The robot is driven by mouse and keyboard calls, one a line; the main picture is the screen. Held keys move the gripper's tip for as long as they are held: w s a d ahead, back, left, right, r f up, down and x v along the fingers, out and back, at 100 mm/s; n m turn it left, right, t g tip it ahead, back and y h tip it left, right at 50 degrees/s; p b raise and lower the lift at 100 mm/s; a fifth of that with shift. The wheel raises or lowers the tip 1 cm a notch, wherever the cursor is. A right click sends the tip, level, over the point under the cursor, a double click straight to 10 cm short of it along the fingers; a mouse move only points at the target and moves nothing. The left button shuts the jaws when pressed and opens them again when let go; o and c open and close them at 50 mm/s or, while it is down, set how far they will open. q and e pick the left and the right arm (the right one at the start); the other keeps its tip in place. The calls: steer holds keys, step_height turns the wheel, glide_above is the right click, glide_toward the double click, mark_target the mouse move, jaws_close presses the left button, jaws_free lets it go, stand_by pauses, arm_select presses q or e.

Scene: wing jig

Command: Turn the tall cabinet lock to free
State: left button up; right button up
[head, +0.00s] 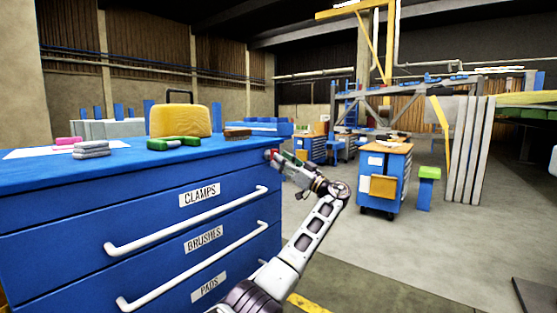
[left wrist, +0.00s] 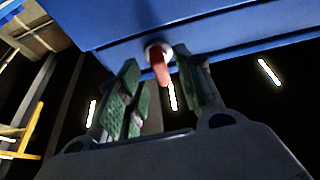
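The blue cabinet (head: 130,213) fills the left of the head view. Its drawers are labelled CLAMPS, BRUSHES and PADS. In the left wrist view the lock (left wrist: 154,49) is a pale round boss with a red lever (left wrist: 160,71) on the blue cabinet face (left wrist: 210,30). My left gripper (head: 275,158) is at the cabinet's upper right corner in the head view. In the left wrist view its green-padded fingers (left wrist: 163,85) are apart, one on each side of the red lever. I see gaps beside the lever. My right gripper is not in view.
On the cabinet top are a yellow case (head: 181,121), green pieces (head: 173,143), a brush (head: 237,134) and grey blocks (head: 91,149). White drawer handles (head: 190,222) stick out in front. A blue cart (head: 385,178) stands farther right. Floor between is clear.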

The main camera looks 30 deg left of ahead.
arm_select(q)
steer(key=v, duration=0.9)
steer(key=shift+d+f, duration=0.1)
steer(key=shift+d, duration=0.05)
